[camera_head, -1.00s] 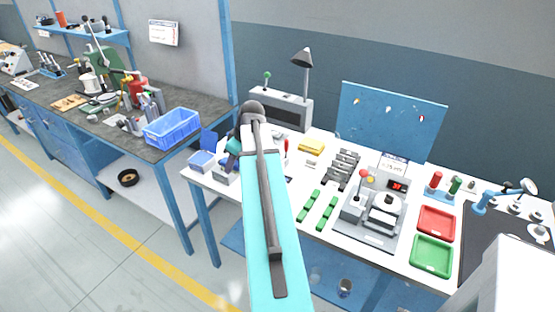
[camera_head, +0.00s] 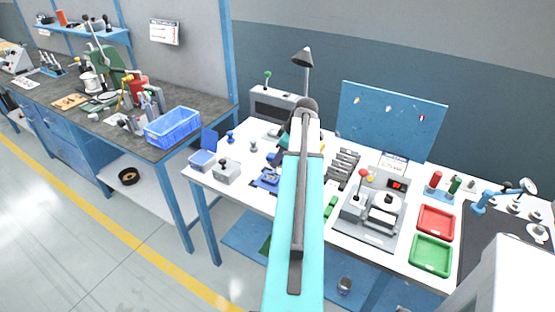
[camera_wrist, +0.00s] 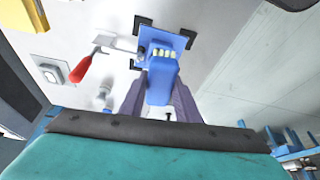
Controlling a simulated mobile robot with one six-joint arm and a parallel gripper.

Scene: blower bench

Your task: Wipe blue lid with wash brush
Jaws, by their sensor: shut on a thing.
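My gripper (camera_wrist: 160,98) is shut on the blue wash brush (camera_wrist: 161,82). The brush's pale bristles show at its far end, over a flat blue square plate (camera_wrist: 177,38) with dark corner marks. Whether the bristles touch the plate cannot be told. In the head view, my arm hides the gripper and brush. A blue lid (camera_head: 209,140) stands open on a light blue box (camera_head: 202,160) at the bench's left end. A blue plate (camera_head: 266,180) lies near the front edge; I cannot tell if it is the lid to wipe.
A red-handled scraper (camera_wrist: 83,68) lies left of the plate in the wrist view. A grey box (camera_head: 227,171) and small blue parts stand on the bench's left. A machine (camera_head: 372,212), red tray (camera_head: 436,222) and green tray (camera_head: 431,255) stand to the right.

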